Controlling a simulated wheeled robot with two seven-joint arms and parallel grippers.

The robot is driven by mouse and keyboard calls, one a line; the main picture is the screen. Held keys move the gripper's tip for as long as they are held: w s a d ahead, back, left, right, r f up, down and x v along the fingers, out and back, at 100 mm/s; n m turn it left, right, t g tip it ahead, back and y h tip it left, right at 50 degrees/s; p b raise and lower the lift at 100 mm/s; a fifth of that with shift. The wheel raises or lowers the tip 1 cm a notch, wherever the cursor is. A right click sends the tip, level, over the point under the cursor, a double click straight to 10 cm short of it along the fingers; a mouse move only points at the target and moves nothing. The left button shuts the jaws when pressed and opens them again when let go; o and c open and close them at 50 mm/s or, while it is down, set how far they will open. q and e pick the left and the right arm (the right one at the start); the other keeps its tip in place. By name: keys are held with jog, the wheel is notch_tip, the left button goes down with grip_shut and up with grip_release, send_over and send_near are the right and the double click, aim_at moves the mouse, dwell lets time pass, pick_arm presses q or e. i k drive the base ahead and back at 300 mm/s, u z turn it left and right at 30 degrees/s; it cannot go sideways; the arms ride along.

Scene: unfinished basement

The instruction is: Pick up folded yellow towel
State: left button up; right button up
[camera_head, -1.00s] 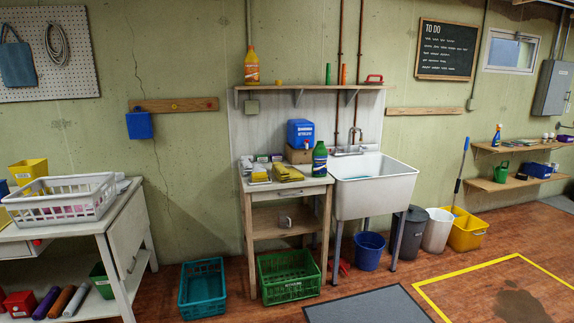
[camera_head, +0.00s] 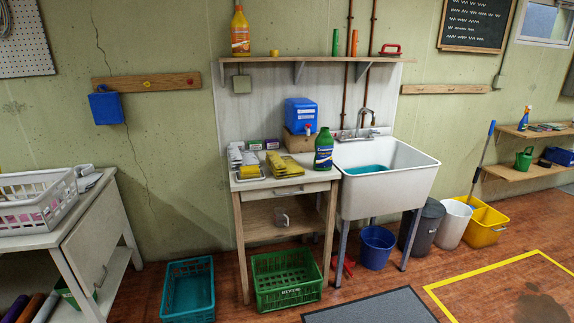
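The folded yellow towel (camera_head: 284,165) lies on top of the small wooden table (camera_head: 300,187) left of the sink. It is near the table's middle, next to a green bottle (camera_head: 324,150) on its right. Another yellow item (camera_head: 249,170) lies to its left on a small tray, beside grey-white folded cloths (camera_head: 236,157). Neither of my grippers shows in the head view.
A blue container (camera_head: 301,115) on a wooden block stands behind the towel. A white sink (camera_head: 385,190) adjoins on the right. A grey mat (camera_head: 372,307) lies front right.

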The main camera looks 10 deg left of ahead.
aim_at(281, 167)
jog(key=z, duration=1.2)
jog(key=i, duration=2.85)
jog(key=u, duration=1.5)
